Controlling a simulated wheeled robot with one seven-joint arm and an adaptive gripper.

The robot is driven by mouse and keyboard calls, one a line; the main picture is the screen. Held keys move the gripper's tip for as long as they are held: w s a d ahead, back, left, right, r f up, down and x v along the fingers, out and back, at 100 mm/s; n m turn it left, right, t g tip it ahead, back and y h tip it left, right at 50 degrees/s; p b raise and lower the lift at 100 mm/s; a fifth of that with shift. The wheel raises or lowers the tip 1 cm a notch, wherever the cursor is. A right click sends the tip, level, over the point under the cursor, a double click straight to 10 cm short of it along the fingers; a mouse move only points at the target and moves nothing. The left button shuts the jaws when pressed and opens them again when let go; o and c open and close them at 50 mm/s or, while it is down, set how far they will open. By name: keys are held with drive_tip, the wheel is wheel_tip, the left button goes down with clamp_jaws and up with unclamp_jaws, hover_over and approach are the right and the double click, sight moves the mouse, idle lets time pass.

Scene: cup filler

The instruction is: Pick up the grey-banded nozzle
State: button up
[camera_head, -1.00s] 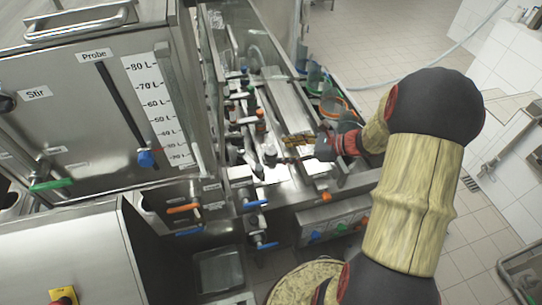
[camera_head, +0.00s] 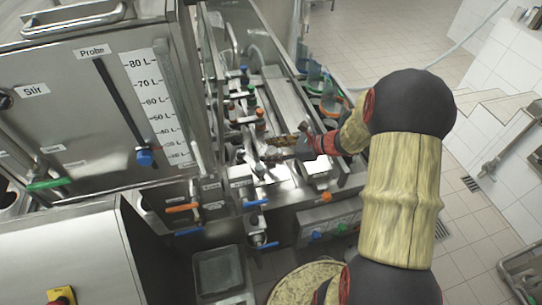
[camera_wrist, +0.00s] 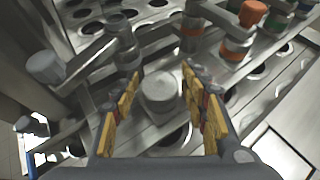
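A round grey-topped nozzle (camera_wrist: 160,88) stands upright in the rack between my fingers in the wrist view. Its band is not clearly visible from above, but its colour fits the grey-banded nozzle. My gripper (camera_wrist: 163,77) is open, with one yellow-padded finger on each side of the nozzle. Gaps show between both pads and the nozzle. In the head view my gripper (camera_head: 278,151) is over the metal rack and hides most of the nozzle.
A pipe with a grey end (camera_wrist: 43,66) lies left of my gripper. The rack plate has several empty holes. A tank with an orange-handled valve (camera_head: 182,208) stands left in the head view.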

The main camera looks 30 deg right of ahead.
drive_tip(key=c, duration=1)
clamp_jaws()
drive_tip(key=shift+r, duration=0.1)
